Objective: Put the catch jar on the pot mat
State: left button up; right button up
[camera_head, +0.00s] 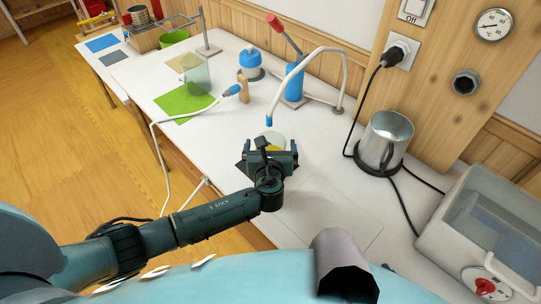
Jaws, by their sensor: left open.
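My left gripper (272,152) is open over the white bench, below the tip of a curved white spout (321,51). Just behind it shows a pale yellowish round thing (272,138), maybe the catch jar; the gripper hides most of it. I cannot tell whether the jaws are around it or only in front of it. A dark flat piece (243,166) shows beside the gripper's left side, partly covered. A bright green mat (184,104) lies at the back left of the bench; I cannot tell which is the pot mat. My right gripper is out of view.
A blue pump with a red handle (293,83) stands behind the gripper. A clear upright vessel (196,76) stands by the green mat. A metal jug (384,142) and a grey box (482,235) are at the right.

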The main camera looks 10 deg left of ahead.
pick_arm(q)
jog(key=c, duration=1.6)
jog(key=shift+r, duration=0.15)
jog(key=shift+c, duration=1.4)
